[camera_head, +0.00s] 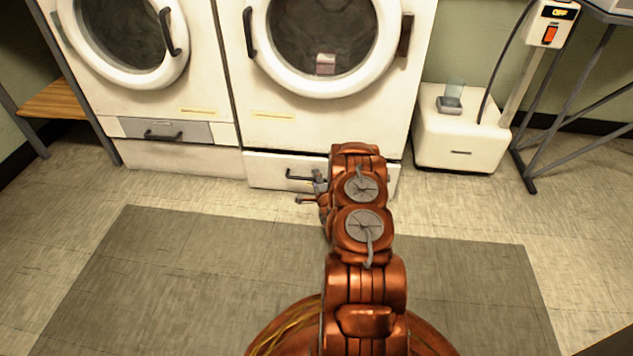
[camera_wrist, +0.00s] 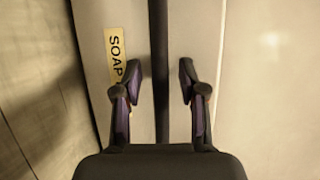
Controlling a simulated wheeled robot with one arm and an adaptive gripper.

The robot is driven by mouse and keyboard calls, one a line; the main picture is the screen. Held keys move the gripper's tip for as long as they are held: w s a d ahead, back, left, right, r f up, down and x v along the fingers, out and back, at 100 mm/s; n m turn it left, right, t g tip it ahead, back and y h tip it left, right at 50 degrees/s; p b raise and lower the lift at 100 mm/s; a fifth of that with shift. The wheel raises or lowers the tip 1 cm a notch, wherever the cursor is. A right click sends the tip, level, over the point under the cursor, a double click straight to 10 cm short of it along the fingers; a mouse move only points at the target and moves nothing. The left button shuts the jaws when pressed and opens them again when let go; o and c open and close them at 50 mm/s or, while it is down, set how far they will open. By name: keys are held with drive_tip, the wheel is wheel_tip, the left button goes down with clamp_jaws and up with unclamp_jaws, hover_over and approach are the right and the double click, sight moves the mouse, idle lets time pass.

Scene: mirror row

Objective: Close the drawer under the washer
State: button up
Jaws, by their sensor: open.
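The drawer (camera_head: 268,171) is the low white panel under the right washer (camera_head: 310,120). It appears to stand a little forward of the washer, with a dark line along its top edge. Its dark handle (camera_head: 300,178) is partly hidden by my arm. My gripper (camera_head: 309,190) is open at the drawer front, beside the handle. In the wrist view my open fingers (camera_wrist: 159,92) sit either side of a dark bar (camera_wrist: 159,50). I cannot tell whether this bar is the handle or a gap, or whether the fingers touch anything. A SOAP label (camera_wrist: 115,55) lies left of it.
A second washer (camera_head: 165,80) with a grey drawer (camera_head: 165,132) stands at the left. A white box (camera_head: 458,135) and a dark metal stand (camera_head: 570,105) are at the right. A grey mat (camera_head: 190,270) covers open floor in front. A wooden bench (camera_head: 57,102) is far left.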

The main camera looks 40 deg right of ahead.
clamp_jaws()
idle(0.7)
